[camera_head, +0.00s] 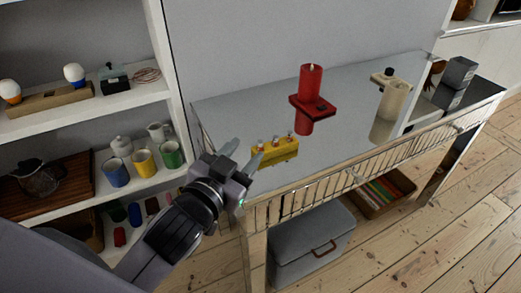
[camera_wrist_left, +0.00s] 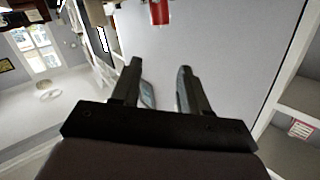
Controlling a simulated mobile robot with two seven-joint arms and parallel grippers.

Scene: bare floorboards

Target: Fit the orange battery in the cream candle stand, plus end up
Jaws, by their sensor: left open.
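The cream candle stand (camera_head: 395,100) stands toward the back right of the shiny tabletop in the head view, with a dark piece at its top. I cannot make out an orange battery in either view. A yellow holder (camera_head: 275,147) with several small red-and-white pieces on it sits nearer on the left; what they are is too small to tell. My left gripper (camera_head: 243,155) is open and empty, at the table's left front corner, left of the yellow holder. Its two fingers also show in the wrist view (camera_wrist_left: 160,68). My right gripper is not in view.
A red candle on a red stand (camera_head: 313,107) stands mid-table; red also shows at the top of the wrist view (camera_wrist_left: 160,12). Shelves with mugs (camera_head: 144,163) stand left. Dark grey boxes (camera_head: 459,73) are far right.

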